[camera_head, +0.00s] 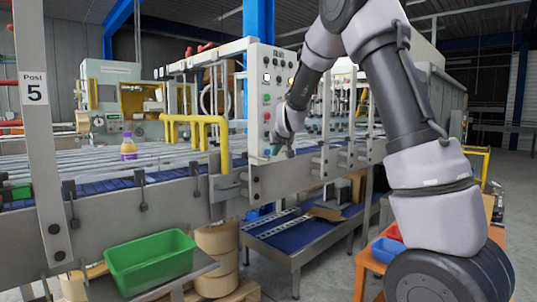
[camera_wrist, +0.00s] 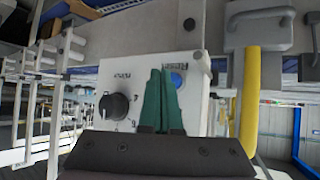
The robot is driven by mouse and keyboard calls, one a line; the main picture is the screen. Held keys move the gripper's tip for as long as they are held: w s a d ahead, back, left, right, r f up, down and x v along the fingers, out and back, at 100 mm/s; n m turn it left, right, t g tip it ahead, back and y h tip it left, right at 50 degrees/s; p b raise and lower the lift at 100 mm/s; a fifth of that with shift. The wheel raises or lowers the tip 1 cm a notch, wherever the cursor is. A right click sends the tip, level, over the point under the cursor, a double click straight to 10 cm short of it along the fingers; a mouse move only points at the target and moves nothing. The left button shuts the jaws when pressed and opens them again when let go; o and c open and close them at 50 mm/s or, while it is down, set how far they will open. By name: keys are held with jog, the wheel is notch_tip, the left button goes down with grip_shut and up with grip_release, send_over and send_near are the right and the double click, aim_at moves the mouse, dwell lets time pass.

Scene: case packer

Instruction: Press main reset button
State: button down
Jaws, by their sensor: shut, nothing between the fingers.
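The upright grey control panel (camera_head: 268,85) stands beside the conveyor, with several coloured buttons and switches on its face. In the wrist view the panel (camera_wrist: 140,72) shows a black rotary knob (camera_wrist: 114,106) at left and a round blue button (camera_wrist: 177,80) at right. My gripper (camera_head: 277,151) is at the panel's lower part. Its green fingers (camera_wrist: 163,75) are shut and empty, pointing at the panel just left of the blue button and partly covering its edge. I cannot tell whether the fingertips touch the panel.
A yellow pipe guard (camera_head: 196,120) stands left of the panel; a yellow post (camera_wrist: 250,100) shows in the wrist view. A bottle (camera_head: 128,146) stands on the conveyor. A green bin (camera_head: 150,262) is at front left. Blue and red bins (camera_head: 386,249) sit at right.

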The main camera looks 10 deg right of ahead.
jog(key=shift+w+a, duration=0.2)
jog(key=shift+w, duration=0.1)
jog(key=shift+w+a, duration=0.3)
jog(key=shift+w, duration=0.1)
dwell(0.8)
jog(key=shift+s+d, duration=0.1)
jog(key=shift+s, duration=0.05)
jog(key=shift+s+d, duration=0.45)
jog(key=shift+s, duration=0.15)
jog(key=shift+s+d, duration=0.75)
jog(key=shift+s, duration=0.3)
jog(key=shift+s+d, duration=0.75)
jog(key=shift+s, duration=0.25)
